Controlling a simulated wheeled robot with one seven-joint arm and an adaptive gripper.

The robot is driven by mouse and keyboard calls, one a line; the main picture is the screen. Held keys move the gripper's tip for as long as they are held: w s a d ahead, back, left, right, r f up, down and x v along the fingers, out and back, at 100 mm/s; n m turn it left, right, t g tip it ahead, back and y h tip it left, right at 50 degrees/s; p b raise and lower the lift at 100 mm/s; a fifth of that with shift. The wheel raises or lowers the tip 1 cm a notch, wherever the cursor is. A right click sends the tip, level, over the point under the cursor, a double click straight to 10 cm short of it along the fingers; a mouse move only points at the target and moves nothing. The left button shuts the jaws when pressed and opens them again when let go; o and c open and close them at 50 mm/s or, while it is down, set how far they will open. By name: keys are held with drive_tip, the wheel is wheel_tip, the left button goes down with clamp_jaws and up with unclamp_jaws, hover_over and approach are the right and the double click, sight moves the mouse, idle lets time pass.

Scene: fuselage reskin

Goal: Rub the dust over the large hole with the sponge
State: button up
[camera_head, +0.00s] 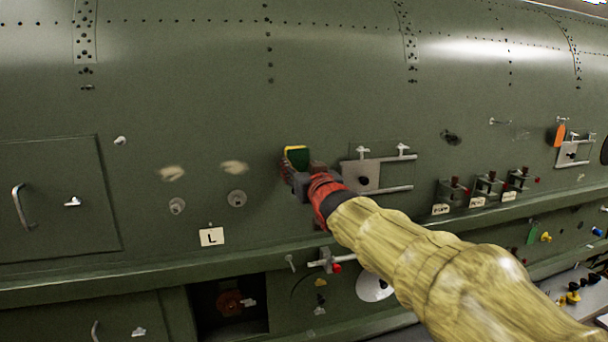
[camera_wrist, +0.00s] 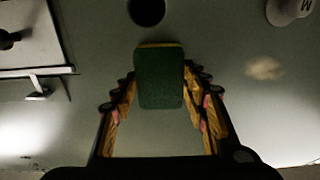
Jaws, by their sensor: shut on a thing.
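My gripper (camera_head: 299,174) is shut on a sponge (camera_head: 297,156), green with a yellow layer, in front of the green fuselage skin (camera_head: 200,80). The sponge also shows between the fingers in the wrist view (camera_wrist: 158,82). I cannot tell whether it touches the skin. A round dark hole (camera_wrist: 146,10) shows just beyond the sponge in the wrist view; my gripper seems to hide it in the head view. Two pale dust patches, a left one (camera_head: 172,173) and a right one (camera_head: 234,167), lie left of my gripper. One dust patch (camera_wrist: 264,68) shows in the wrist view.
Round fittings (camera_head: 237,198) sit below the dust patches, above an "L" label (camera_head: 212,237). A latched metal plate (camera_head: 378,175) is close on the right, with several small switch boxes (camera_head: 488,187) beyond. A ledge (camera_head: 150,280) runs below. The skin above is clear.

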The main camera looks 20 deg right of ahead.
drive_tip(key=shift+a+f+b, duration=0.15)
drive_tip(key=shift+a+b, duration=0.25)
drive_tip(key=shift+b, duration=0.9)
drive_tip(key=b, duration=0.4)
drive_tip(key=shift+a, duration=0.25)
drive_tip(key=a+b, duration=0.1)
drive_tip(key=b, duration=0.2)
drive_tip(key=shift+a+b, duration=0.15)
drive_tip(key=shift+b, duration=0.5)
drive_tip(key=shift+s, duration=0.2)
drive_tip(key=shift+s+b, duration=1.45)
drive_tip(key=shift+s, duration=1.45)
